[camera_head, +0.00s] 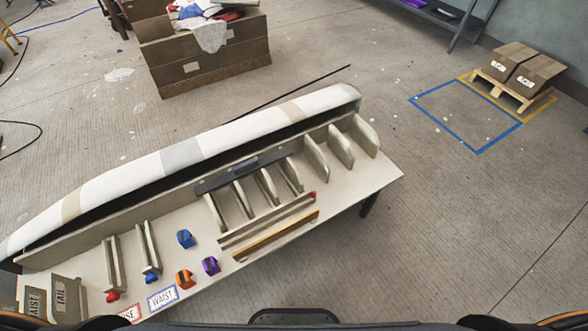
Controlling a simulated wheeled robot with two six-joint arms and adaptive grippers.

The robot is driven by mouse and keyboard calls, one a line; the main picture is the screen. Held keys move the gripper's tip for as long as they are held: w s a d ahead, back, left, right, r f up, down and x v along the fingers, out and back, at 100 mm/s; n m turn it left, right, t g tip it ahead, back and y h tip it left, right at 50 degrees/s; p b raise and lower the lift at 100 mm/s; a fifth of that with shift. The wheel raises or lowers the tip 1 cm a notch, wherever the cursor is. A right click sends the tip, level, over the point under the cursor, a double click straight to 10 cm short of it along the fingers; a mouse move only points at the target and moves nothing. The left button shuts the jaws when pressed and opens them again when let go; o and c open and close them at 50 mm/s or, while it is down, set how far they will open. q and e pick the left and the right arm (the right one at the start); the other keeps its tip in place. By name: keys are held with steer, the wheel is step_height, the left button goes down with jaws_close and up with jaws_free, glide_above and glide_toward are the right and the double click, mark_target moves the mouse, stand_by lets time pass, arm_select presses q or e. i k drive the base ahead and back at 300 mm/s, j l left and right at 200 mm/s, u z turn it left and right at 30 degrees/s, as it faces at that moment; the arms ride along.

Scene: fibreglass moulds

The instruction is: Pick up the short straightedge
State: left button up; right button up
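A dark grey bar with a raised black grip (243,172) lies tilted across the tops of several upright ribs on the pale work table (350,190). It looks like the short straightedge. Two thin strips lie on the table in front of the ribs: a brownish one (265,222) and a yellowish one with dark edges (276,236). Neither of my grippers shows; only dark parts of my own body are at the bottom edge.
A long white mould (180,153) runs along the table's back. Blue (185,238), orange (184,279) and purple (210,265) small pieces and label cards (163,297) lie at the front.

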mark_target(240, 171)
steer(key=i+l, duration=0.15)
steer(key=l, duration=0.15)
steer(key=i+l, duration=0.15)
steer(key=l, duration=0.15)
steer(key=i+l, duration=0.15)
steer(key=l, duration=0.15)
steer(key=u, duration=1.55)
